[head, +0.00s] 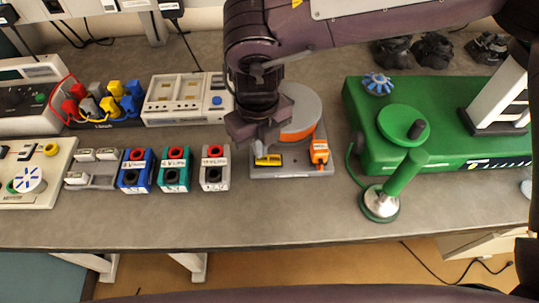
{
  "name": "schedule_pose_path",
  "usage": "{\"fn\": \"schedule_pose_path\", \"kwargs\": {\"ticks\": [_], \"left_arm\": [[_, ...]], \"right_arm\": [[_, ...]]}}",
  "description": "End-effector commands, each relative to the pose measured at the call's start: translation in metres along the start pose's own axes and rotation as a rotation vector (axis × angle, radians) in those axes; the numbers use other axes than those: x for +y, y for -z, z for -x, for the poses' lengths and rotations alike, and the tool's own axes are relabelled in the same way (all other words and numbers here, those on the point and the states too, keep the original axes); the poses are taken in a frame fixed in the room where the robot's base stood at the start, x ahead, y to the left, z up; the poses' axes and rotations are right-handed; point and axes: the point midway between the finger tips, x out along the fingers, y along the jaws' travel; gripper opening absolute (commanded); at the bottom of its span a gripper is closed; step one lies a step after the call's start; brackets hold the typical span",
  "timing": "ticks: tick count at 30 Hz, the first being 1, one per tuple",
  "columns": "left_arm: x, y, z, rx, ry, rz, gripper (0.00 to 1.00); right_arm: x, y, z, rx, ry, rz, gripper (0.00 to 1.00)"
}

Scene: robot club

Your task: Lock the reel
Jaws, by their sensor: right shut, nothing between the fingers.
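The reel (305,98), a grey disc with an orange band, stands on a grey base plate (290,172) in the middle of the bench. A yellow piece (268,160) sits at the base's front left, and an orange block (319,151) with a pale label sits at its front right. My right gripper (258,140) is shut and empty, over the left part of the base, just behind the yellow piece. It hides the reel's left side. I cannot tell whether it touches anything. My left gripper is not in view.
Blue, teal and grey terminal blocks (214,168) stand left of the base. A white panel box (187,98) is behind them. A green machine (440,130) with a handle stands right. Bare bench lies in front.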

Motion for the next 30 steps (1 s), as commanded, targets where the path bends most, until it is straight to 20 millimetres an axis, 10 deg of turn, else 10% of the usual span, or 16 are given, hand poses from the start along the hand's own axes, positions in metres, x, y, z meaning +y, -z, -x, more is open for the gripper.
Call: {"fn": "schedule_pose_path", "kwargs": {"ticks": [30], "left_arm": [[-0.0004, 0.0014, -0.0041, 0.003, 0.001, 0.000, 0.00]], "right_arm": [[0.0000, 0.0000, -0.0057, 0.000, 0.000, 0.000, 0.00]]}}
